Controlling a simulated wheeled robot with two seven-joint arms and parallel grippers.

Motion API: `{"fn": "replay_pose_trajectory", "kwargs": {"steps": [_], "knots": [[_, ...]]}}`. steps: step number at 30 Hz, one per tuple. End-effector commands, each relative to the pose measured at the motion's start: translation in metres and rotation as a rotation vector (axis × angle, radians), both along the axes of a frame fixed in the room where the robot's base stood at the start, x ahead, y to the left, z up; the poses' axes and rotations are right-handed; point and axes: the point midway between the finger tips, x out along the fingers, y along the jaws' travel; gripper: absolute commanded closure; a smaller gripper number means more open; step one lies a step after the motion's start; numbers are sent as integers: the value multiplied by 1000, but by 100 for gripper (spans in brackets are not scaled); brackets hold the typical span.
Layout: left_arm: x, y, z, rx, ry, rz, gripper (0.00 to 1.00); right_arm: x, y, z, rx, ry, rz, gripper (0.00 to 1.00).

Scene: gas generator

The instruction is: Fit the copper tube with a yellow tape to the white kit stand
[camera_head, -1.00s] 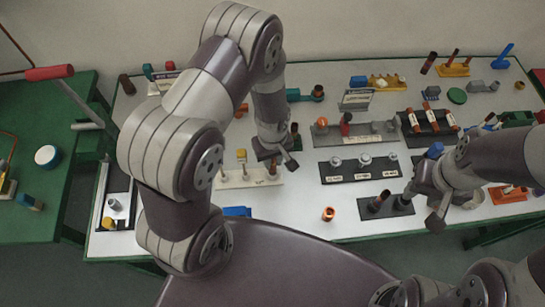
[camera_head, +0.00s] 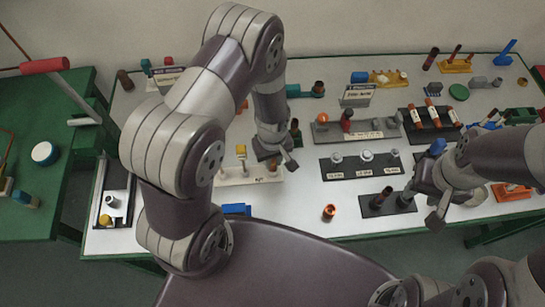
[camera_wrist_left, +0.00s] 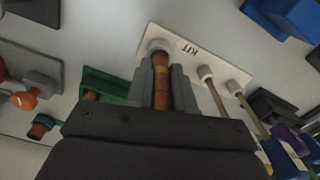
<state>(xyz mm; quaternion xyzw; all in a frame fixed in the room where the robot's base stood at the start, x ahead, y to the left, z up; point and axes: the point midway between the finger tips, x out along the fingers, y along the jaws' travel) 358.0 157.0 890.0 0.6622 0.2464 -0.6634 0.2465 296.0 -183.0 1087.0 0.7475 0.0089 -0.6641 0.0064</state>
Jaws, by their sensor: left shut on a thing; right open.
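The white kit stand (camera_head: 236,177) lies on the table left of centre. In the left wrist view it bears the word KIT (camera_wrist_left: 181,39) and has a row of white round sockets. My left gripper (camera_head: 277,158) is over the stand's right end. In its wrist view, the gripper (camera_wrist_left: 162,90) is shut on the copper tube with yellow tape (camera_wrist_left: 161,88). The tube's far end meets the end socket (camera_wrist_left: 158,45); I cannot tell how deep it sits. The head view hides the tube. My right gripper (camera_head: 440,205) is open and empty near the front right.
Thin rods (camera_wrist_left: 215,95) stand in the stand's other sockets, close to the left fingers. A green holder (camera_wrist_left: 100,83) is near the gripper in the wrist view. A dark stand with three fittings (camera_head: 335,172) lies to its right. The front table strip is mostly clear.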

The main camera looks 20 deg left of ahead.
Motion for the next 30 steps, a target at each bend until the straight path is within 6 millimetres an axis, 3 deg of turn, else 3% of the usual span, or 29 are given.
{"fn": "replay_pose_trajectory", "kwargs": {"steps": [22, 23, 24, 25, 30], "knots": [[0, 0, -20, 0, -1, 0, 100, 0, 0, -14, 0, 0, 0, 57], [0, 0, -18, 0, -1, 0, 68, 0, 0, -13, 0, 0, 0, 57], [0, 0, -18, 0, -1, 0, 55, 0, 0, -13, 0, 0, 0, 57], [0, 0, -18, 0, -1, 0, 48, 0, 0, -13, 0, 0, 0, 57], [0, 0, -18, 0, -1, 0, 48, 0, 0, -13, 0, 0, 0, 57]]}}
